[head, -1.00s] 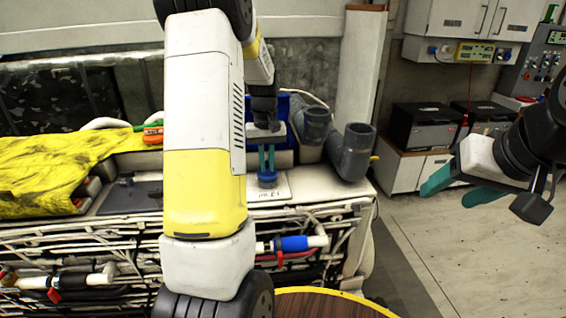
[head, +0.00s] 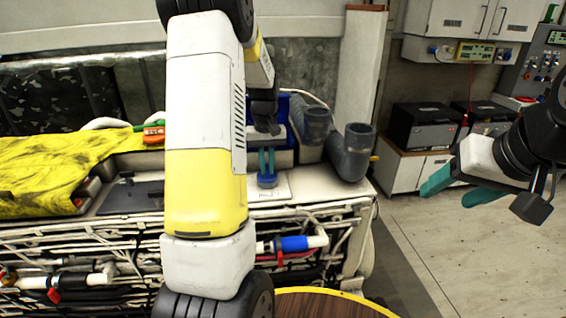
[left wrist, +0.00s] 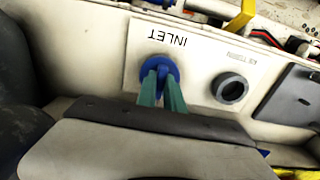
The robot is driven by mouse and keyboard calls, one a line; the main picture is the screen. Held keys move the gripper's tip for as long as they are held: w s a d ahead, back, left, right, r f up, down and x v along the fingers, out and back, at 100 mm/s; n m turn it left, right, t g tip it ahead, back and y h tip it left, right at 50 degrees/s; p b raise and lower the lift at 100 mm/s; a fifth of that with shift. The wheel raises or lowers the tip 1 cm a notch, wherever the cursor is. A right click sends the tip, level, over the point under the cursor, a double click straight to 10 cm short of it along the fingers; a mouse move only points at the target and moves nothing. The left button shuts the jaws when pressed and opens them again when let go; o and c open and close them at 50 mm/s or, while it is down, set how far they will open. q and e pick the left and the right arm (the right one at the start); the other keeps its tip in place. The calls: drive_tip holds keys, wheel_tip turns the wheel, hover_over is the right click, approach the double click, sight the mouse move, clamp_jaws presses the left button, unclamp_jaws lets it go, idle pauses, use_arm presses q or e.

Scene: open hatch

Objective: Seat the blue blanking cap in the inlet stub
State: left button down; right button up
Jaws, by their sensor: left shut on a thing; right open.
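The blue blanking cap (head: 267,182) is held between the teal fingers of my left gripper (head: 267,168), which is shut on it and points down at the white plate (head: 283,186). In the left wrist view the cap (left wrist: 158,66) sits at the plate's INLET lettering, and the fingers reach its near side. The inlet stub is hidden under or behind the cap, so I cannot tell how deep the cap sits. My right gripper (head: 461,189) is open and empty at the right, away from the bench.
A grey open stub (left wrist: 230,88) stands beside the cap. Grey pipe elbows (head: 352,152) rise right of the plate. A yellow cloth (head: 50,170) and an orange tool (head: 154,135) lie at the left. White pipes and cables run below the front edge.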

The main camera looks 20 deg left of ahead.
sight(267, 168)
use_arm(q)
drive_tip(key=shift+f, duration=0.1)
idle(0.3)
drive_tip(key=c, duration=1.4)
unclamp_jaws()
drive_tip(key=o, duration=0.6)
drive_tip(key=shift+r, duration=3.5)
